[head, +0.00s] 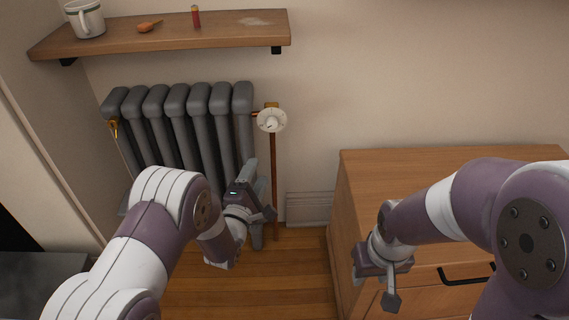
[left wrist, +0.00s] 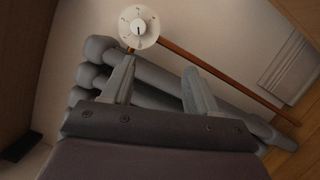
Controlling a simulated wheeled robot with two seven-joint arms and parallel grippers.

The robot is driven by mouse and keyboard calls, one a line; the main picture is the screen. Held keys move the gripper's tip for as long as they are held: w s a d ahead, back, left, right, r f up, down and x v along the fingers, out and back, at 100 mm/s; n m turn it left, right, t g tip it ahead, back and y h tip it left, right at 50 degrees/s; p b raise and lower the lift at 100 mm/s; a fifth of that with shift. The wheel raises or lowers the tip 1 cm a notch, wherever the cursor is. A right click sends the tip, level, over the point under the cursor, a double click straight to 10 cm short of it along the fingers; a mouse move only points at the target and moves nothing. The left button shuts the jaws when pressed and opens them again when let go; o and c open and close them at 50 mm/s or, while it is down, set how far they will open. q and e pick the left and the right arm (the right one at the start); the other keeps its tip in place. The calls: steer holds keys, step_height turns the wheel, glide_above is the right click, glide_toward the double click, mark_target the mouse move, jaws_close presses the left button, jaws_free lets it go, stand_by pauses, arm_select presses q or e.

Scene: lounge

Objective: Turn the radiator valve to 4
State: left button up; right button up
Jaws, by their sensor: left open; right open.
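The radiator valve (head: 272,120) is a white round dial with small dark marks, on a brass fitting at the right end of the grey radiator (head: 180,110). Its marks are too small to read for certain. The dial also shows at the top of the left wrist view (left wrist: 139,27), beyond the fingertips, with a dark pointer at its centre. My left gripper (head: 255,196) is open and empty, below and a little left of the dial, apart from it. Its two spread fingers show in the left wrist view (left wrist: 160,70). My right gripper (head: 382,280) is open and empty in front of the wooden cabinet.
A copper pipe (head: 274,180) runs down from the valve to the floor. A wooden shelf (head: 230,32) above holds a mug (head: 86,18), an orange spoon-like item (head: 149,26) and a small red cylinder (head: 196,16). A wooden cabinet (head: 440,165) stands right. The wall around the dial is clear.

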mark_target(272, 125)
arm_select(q)
steer(key=w+d+r+n+b, duration=0.1)
steer(key=w, duration=0.2)
steer(key=w+d+r+n+b, duration=0.1)
steer(key=w+r+b, duration=0.1)
steer(key=w, duration=0.2)
steer(key=w+d+r+t+b, duration=0.1)
steer(key=w+b, duration=0.1)
steer(key=w, duration=0.2)
steer(key=shift+d+r+n, duration=0.25)
steer(key=shift+r+n, duration=0.1)
steer(key=shift+n, duration=0.05)
steer(key=shift+w+d+r, duration=0.15)
steer(key=shift+w+r, duration=0.1)
steer(key=shift+w, duration=0.15)
steer(key=c, duration=1)
